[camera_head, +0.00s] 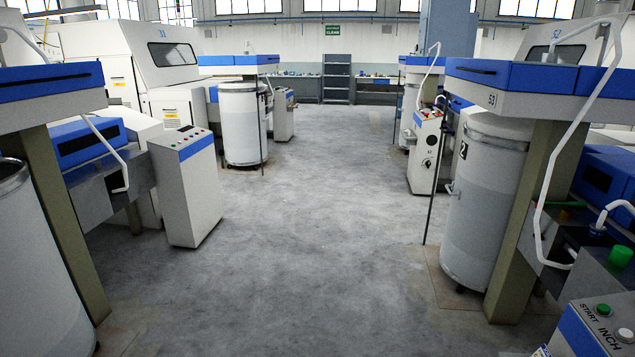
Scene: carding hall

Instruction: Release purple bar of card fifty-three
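A card machine stands at the right, with a blue and white overhead beam (540,78). A small plate (492,99) on the beam's corner seems to read 53, but it is small and blurred. Under the beam are a bent white tube (545,190), a green knob (620,257) and a control panel (600,325) marked START and INCH, cut by the frame edge. I see no purple bar in this view. My gripper is not in view.
A white can (487,200) marked 2 stands under the right beam beside a beige post (525,215). At left are another can (40,265), a post (65,215) and a control box (186,185). The grey floor aisle (300,260) between the machines is clear to the back benches.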

